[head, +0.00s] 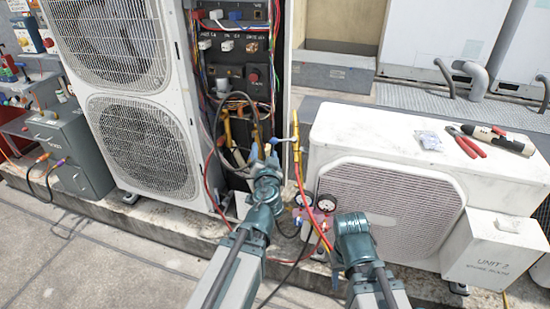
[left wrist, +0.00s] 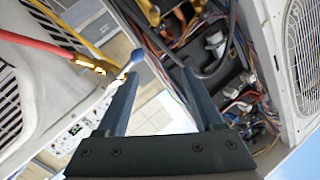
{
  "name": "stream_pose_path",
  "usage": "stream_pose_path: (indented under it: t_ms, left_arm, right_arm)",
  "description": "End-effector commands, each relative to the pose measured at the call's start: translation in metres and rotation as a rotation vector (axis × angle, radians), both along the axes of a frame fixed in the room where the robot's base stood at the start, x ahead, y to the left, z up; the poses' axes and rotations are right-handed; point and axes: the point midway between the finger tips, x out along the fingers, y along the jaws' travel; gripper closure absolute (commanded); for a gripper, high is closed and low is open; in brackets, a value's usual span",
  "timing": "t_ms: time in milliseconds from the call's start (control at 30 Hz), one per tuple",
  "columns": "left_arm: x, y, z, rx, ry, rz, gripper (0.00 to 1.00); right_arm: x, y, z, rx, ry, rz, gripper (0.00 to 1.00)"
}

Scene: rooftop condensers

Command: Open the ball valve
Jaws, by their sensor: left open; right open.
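The ball valve (head: 295,143) is a brass fitting in line with a yellow and red hose, in front of the gap between the tall cabinet and the low unit. Its blue lever (head: 279,141) points left in the head view. In the left wrist view the brass body (left wrist: 93,65) shows at upper left, and the lever's blue tip (left wrist: 137,56) is just beyond one finger. My left gripper (head: 264,152) is open and empty, just below and left of the lever. Whether it touches the lever cannot be told. My right gripper (head: 335,277) is low near the gauges, its fingers barely visible.
The open electrical cabinet (head: 232,60) with loose wires and pipes is close behind my left gripper. A gauge manifold (head: 313,207) hangs between my arms. The low white unit (head: 430,150) at right carries red pliers (head: 465,142) and a torch-like tool (head: 500,140).

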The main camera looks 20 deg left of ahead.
Motion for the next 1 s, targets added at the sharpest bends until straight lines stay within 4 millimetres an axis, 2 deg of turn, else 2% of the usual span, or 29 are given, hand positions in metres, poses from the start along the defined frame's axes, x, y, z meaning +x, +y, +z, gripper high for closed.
stream_pose_path:
  t_ms: [33, 233, 667, 867, 1000]
  left_arm:
    - [0.003, 0.0, -0.019, 0.019, -0.025, -0.034, 0.31]
    - [0.01, -0.01, -0.032, 0.071, -0.07, -0.147, 0.31]
    - [0.016, -0.013, -0.033, 0.087, -0.076, -0.184, 0.31]
    - [0.033, -0.011, -0.033, 0.087, -0.076, -0.183, 0.31]
    - [0.055, -0.007, -0.033, 0.086, -0.076, -0.182, 0.31]
  right_arm:
    - [0.0, 0.0, -0.026, -0.001, 0.0, 0.0, 0.5]
    - [0.0, 0.0, -0.051, -0.002, -0.001, 0.001, 0.5]
    - [0.0, 0.0, -0.054, -0.002, -0.001, 0.001, 0.5]
    - [0.0, 0.0, -0.054, -0.002, -0.001, 0.001, 0.5]
    - [0.0, 0.0, -0.054, -0.002, -0.001, 0.001, 0.5]
